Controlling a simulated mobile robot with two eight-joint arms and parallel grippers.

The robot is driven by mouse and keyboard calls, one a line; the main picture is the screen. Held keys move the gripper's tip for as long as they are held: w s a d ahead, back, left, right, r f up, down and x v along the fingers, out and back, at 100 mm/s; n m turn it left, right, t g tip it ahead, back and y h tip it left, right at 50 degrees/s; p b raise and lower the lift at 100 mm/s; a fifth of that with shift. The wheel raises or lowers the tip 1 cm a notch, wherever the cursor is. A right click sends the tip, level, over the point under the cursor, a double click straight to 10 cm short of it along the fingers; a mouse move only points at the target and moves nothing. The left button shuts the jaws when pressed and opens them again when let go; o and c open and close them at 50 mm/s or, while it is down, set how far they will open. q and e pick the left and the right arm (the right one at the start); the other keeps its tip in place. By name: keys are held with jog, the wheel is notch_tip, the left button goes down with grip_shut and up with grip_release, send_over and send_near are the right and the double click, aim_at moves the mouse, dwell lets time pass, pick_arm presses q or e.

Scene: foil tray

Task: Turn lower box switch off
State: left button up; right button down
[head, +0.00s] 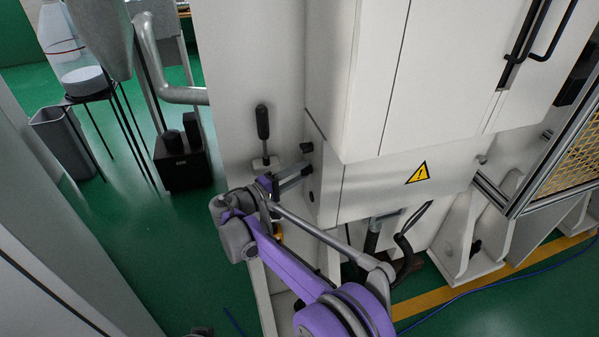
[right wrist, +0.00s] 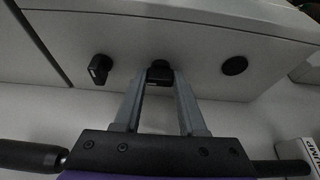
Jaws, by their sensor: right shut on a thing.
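The lower box is the light grey housing (head: 384,190) under the cabinet, with a yellow warning triangle on its front. Its side face carries small black fittings. In the right wrist view, a black rotary switch (right wrist: 99,69) sits left, a black switch (right wrist: 159,73) is in the middle, and a round black fitting (right wrist: 234,65) is at right. My right gripper (right wrist: 160,80) is shut on the middle switch, its fingertips hiding part of it. In the head view the right gripper (head: 306,170) reaches the box's side face. My left gripper is out of view.
A black-handled lever (head: 262,122) stands on the panel just left of the gripper. A pipe (head: 175,93), a black box (head: 182,165) and a grey bin (head: 62,143) are at the left. A yellow mesh guard (head: 570,160) is at the right. Cables hang below the box.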

dwell(0.3)
jog(key=shift+c, duration=2.4)
grip_release()
jog(key=shift+s+a, duration=0.1)
jog(key=v, duration=1)
jog(key=shift+s+a, duration=0.2)
jog(key=shift+s, duration=0.05)
jog(key=shift+s, duration=0.1)
